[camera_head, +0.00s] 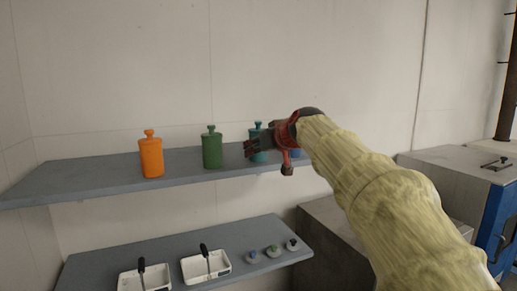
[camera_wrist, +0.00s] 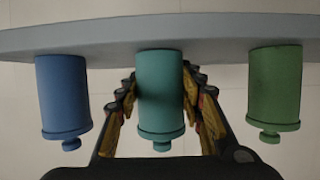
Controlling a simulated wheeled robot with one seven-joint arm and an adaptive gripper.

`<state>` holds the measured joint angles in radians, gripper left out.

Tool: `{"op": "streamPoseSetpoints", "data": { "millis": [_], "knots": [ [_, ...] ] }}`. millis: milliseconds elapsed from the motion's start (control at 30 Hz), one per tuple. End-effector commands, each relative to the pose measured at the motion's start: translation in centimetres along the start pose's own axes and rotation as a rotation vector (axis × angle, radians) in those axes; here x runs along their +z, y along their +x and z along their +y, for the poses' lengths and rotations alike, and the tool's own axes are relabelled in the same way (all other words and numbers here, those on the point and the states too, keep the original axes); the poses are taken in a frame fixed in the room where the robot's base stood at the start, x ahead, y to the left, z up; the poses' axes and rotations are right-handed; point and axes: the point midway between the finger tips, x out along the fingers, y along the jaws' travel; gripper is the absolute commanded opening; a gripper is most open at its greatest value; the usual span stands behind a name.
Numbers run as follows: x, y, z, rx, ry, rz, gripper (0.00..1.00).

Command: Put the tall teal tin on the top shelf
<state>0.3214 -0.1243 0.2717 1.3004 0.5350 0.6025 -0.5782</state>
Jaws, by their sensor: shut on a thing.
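The teal tin (camera_head: 257,132) has a knobbed lid and is at the top shelf (camera_head: 90,179), between the green tin and the blue tin. My gripper (camera_head: 252,148) reaches it from the right and hides part of it in the head view. In the wrist view, which is upside down, the teal tin (camera_wrist: 161,95) is upright between my two fingers (camera_wrist: 159,80), which are shut on it. Its base meets the shelf's edge (camera_wrist: 220,48) in the picture. I cannot tell whether it rests on the shelf.
A green tin (camera_head: 212,148) and an orange tin (camera_head: 151,156) stand left on the top shelf. A blue tin (camera_head: 295,153) is mostly hidden behind my gripper. The lower shelf (camera_head: 150,252) holds white trays (camera_head: 206,266) and several small knobbed pieces (camera_head: 273,251).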

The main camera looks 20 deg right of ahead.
Motion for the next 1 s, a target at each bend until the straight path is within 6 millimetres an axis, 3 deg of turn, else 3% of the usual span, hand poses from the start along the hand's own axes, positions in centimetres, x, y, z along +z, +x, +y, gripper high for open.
{"op": "streamPoseSetpoints", "data": {
  "millis": [133, 167, 467, 833, 1000],
  "knots": [
    [0.2, 0.1, 0.0, 0.0, 0.0, 0.0, 0.12],
    [0.2, 0.1, 0.0, 0.0, 0.0, -0.001, 0.39],
    [0.2, 0.1, 0.0, 0.0, 0.0, -0.001, 0.56],
    [-0.1, 0.0, 0.0, 0.0, 0.001, -0.001, 0.56],
    [0.0, -2.4, 0.0, 0.001, 0.0, 0.003, 0.56]
  ]
}}
